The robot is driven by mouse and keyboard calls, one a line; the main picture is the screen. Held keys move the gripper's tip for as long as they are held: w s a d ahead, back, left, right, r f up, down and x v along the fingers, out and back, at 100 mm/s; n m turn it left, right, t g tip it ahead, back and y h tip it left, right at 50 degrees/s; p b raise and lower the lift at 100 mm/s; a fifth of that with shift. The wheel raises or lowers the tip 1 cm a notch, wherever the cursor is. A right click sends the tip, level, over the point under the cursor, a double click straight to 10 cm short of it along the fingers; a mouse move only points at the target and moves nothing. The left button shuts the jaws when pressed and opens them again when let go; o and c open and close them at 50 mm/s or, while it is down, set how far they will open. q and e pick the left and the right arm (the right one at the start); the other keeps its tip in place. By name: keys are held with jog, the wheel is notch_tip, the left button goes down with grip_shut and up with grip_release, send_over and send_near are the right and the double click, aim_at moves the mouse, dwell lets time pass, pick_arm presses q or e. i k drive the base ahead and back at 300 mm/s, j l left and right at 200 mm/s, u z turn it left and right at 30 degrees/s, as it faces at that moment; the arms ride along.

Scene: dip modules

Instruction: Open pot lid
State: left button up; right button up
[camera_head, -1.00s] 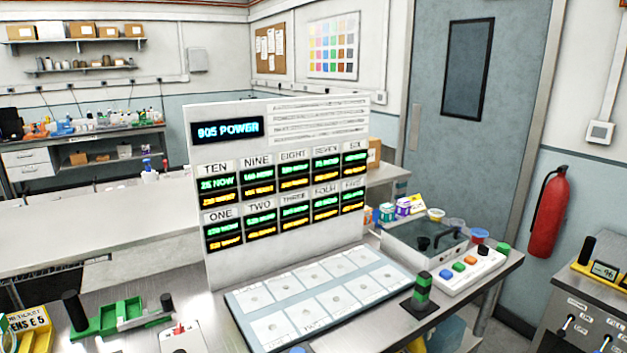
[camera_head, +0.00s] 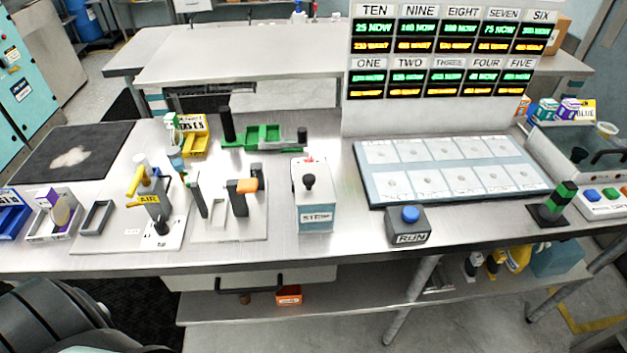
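No thing is marked as a pot, and I cannot tell for sure which lid is meant. A white and blue box labelled STRIP (camera_head: 317,215) stands at the middle of the bench, with a black knob (camera_head: 309,182) on its front and a small red part on top. At the right edge, a pale tank (camera_head: 560,152) with a dark top and black handle (camera_head: 606,157) is partly cut off by the frame. Neither of my grippers is in view; a dark rounded part, probably mine, shows at the lower left.
A RUN box (camera_head: 409,226) with a blue button stands before the pale panel of squares (camera_head: 375,193). A green-black post (camera_head: 557,205) stands right of it. Levers and stands fill the left bench (camera_head: 300,258). The display board (camera_head: 345,90) rises behind the panel.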

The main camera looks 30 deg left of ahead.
aim_at(314, 185)
jog(key=u, duration=0.8)
